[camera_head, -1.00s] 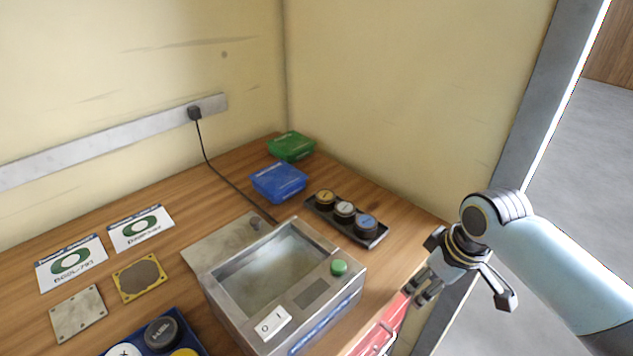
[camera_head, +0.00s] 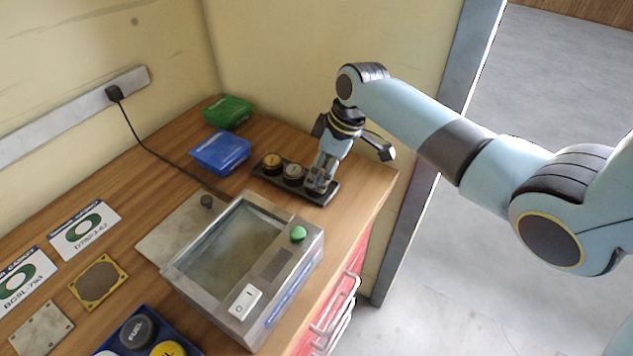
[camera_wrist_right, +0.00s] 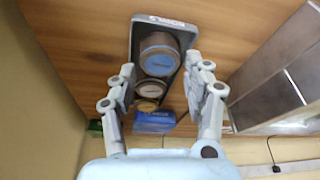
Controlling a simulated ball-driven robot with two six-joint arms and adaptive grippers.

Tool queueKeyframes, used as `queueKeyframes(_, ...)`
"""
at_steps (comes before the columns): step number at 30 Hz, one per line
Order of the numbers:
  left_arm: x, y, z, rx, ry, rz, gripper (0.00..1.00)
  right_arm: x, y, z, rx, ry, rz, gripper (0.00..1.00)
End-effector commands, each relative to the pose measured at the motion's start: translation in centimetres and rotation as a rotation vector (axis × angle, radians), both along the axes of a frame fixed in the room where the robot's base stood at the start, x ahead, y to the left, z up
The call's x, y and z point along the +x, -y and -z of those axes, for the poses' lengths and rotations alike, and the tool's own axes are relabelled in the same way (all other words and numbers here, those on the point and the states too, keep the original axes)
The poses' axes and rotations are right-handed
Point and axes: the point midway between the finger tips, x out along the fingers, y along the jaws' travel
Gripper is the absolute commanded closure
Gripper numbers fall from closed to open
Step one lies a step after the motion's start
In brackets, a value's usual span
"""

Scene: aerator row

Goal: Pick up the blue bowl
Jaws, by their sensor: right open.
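A small round dark bowl with a blue top (camera_wrist_right: 158,58) sits at the near end of a dark tray (camera_head: 322,197). In the head view my right gripper mostly hides it. My right gripper (camera_head: 318,178) is above that end of the tray, pointing down. In the right wrist view the gripper (camera_wrist_right: 160,72) is open, one finger on each side of the blue-topped bowl. I cannot tell whether the fingers touch it. Beside it in the tray are a white-topped bowl (camera_head: 293,173) and a yellow-topped bowl (camera_head: 271,163). My left gripper is out of view.
A blue box (camera_head: 221,152) and a green box (camera_head: 228,112) stand behind the tray. A metal machine (camera_head: 245,262) with a green button stands in front of it on the wooden bench. A cable crosses the bench. The bench's right edge is close to the tray.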

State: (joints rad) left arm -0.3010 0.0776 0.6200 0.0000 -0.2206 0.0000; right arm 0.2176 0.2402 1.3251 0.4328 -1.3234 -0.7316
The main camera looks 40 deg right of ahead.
Motion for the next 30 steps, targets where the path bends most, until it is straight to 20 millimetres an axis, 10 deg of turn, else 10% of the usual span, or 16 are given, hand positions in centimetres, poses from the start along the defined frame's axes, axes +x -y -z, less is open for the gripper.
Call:
queueKeyframes(13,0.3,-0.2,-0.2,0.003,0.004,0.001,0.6,0.6,-0.5,2.5,0.0,0.001,0.0,0.49)
queueKeyframes(22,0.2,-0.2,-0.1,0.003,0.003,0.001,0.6,0.6,-0.5,2.4,0.0,0.001,0.0,0.87)
queueKeyframes(30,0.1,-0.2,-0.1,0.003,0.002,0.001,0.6,0.6,-0.5,2.3,0.0,0.001,0.0,0.88)
